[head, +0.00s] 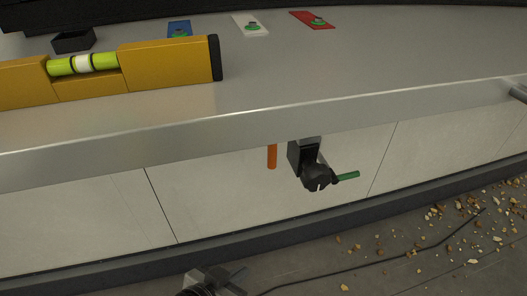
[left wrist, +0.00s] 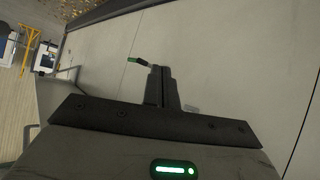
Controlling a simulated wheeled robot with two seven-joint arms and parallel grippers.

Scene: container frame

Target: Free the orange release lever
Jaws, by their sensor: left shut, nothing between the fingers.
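The orange release lever (head: 272,156) hangs straight down below the front edge of the workbench. Just right of it, a black clamp-like part (head: 309,165) with a green-tipped handle (head: 347,176) hangs under the same edge. The green tip also shows in the left wrist view (left wrist: 134,60), just beyond the fingertips. My left gripper (head: 238,274) is low at the bottom of the head view, below the lever and apart from it. In the left wrist view its fingers (left wrist: 161,70) are together and empty. The orange lever does not show there. My right gripper is not in view.
A yellow spirit level (head: 168,68) lies on the workbench (head: 330,75), with a small black box (head: 73,42) behind it. Blue, white and red plates (head: 312,20) lie at the back. Pale debris (head: 470,235) and a dark cable (head: 400,255) lie on the floor.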

